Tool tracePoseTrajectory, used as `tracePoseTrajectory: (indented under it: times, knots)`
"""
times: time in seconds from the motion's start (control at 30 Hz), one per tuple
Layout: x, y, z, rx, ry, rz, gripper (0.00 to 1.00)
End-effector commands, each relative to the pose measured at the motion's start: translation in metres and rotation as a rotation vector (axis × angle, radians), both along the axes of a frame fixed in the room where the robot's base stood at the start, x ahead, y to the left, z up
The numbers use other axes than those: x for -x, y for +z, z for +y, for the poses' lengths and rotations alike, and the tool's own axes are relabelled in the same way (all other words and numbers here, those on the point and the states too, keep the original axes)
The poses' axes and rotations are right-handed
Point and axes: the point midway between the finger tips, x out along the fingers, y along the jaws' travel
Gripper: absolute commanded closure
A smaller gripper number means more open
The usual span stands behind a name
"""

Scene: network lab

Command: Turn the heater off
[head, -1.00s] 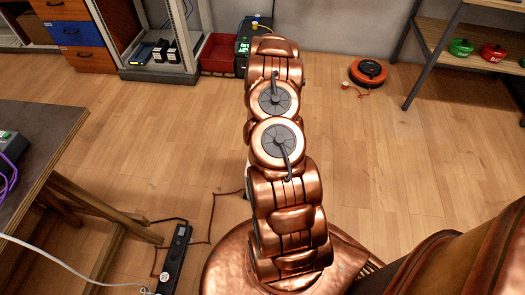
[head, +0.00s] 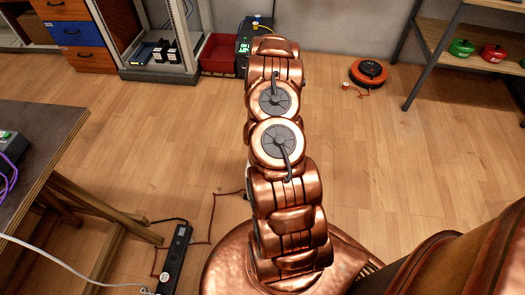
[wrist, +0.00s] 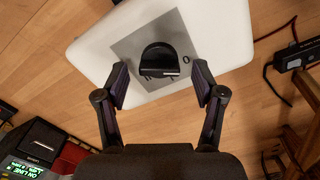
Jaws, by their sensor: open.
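The heater (wrist: 100,45) is a white rounded body seen from above in the wrist view. On its grey panel (wrist: 128,48) is a black round knob (wrist: 158,58) with a pale line on its near side. Small marks lie around the knob, and one at its right looks like a 0. My gripper (wrist: 160,75) is open, one finger to each side of the knob and apart from it in the picture. How far the fingertips are above the panel is hard to tell. In the head view my arm hides the heater and the gripper.
A black unit with a green display (head: 244,47) stands by a red bin (head: 219,53) at the back. A power strip (head: 174,258) and cables lie on the floor at left, near a table (head: 50,150). An orange round device (head: 368,72) sits at back right. Floor right of my arm is clear.

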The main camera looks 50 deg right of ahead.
Motion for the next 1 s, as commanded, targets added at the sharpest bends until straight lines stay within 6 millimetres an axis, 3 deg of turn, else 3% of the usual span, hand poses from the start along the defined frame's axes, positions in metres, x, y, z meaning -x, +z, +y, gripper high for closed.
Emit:
tracePoseTrajectory:
  times: [0.37, 1.0]
  knots:
    - [0.0, 0.015, 0.0, -0.001, -0.001, 0.0, 0.31]
    - [-0.001, 0.097, 0.0, 0.0, 0.0, 0.0, 0.31]
